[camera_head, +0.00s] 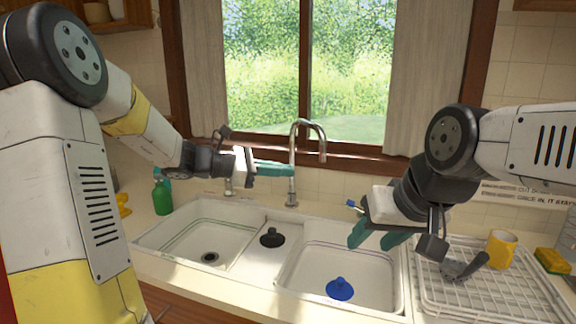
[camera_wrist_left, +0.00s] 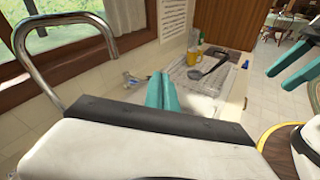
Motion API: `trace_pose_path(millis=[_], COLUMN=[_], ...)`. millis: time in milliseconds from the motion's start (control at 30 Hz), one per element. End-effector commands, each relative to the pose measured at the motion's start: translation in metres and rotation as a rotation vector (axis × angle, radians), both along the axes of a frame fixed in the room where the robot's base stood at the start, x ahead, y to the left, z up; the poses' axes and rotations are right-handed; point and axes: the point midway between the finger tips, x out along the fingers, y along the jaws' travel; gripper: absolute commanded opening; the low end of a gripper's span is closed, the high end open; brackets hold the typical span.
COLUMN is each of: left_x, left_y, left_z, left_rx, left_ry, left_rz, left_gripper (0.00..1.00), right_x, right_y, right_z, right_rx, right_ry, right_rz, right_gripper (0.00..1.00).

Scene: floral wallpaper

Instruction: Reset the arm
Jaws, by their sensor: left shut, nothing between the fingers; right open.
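My left gripper (camera_head: 284,169) reaches in from the left, in front of the window and next to the faucet (camera_head: 293,165). Its teal fingers are together with nothing between them; they also show in the left wrist view (camera_wrist_left: 162,92). I cannot tell whether the fingertips touch the faucet. My right gripper (camera_head: 374,238) hangs above the right sink basin, its teal fingers apart and empty. Teal fingers at the right edge of the left wrist view (camera_wrist_left: 298,65) look like those of my right gripper.
A double white sink (camera_head: 190,226) holds a blue plunger-shaped item (camera_head: 340,289) in its right basin. A black one (camera_head: 272,237) stands on the divider. A green bottle (camera_head: 162,195) is at left. A yellow mug (camera_head: 501,249) and a dark utensil (camera_head: 466,265) are at the dish rack (camera_head: 480,298).

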Motion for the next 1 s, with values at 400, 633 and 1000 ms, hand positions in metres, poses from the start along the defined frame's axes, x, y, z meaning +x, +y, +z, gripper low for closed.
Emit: trace_pose_path(millis=[400,633,1000], left_x=[-0.187,-0.23,-0.24], left_y=[0.04,0.098,0.122], left_z=[-0.033,-0.035,-0.033], left_rx=[0.998,1.385,1.537], left_ry=[-0.75,-1.101,-1.233], left_rz=[-0.576,-0.833,-0.941], left_gripper=[0.0,0.0,0.0], right_x=[0.0,0.0,0.0], right_y=[0.0,0.0,0.0], right_z=[0.0,0.0,0.0], right_rx=[0.0,0.0,0.0], right_ry=[0.0,0.0,0.0], right_rz=[0.0,0.0,0.0], right_gripper=[0.47,0.47,0.47])
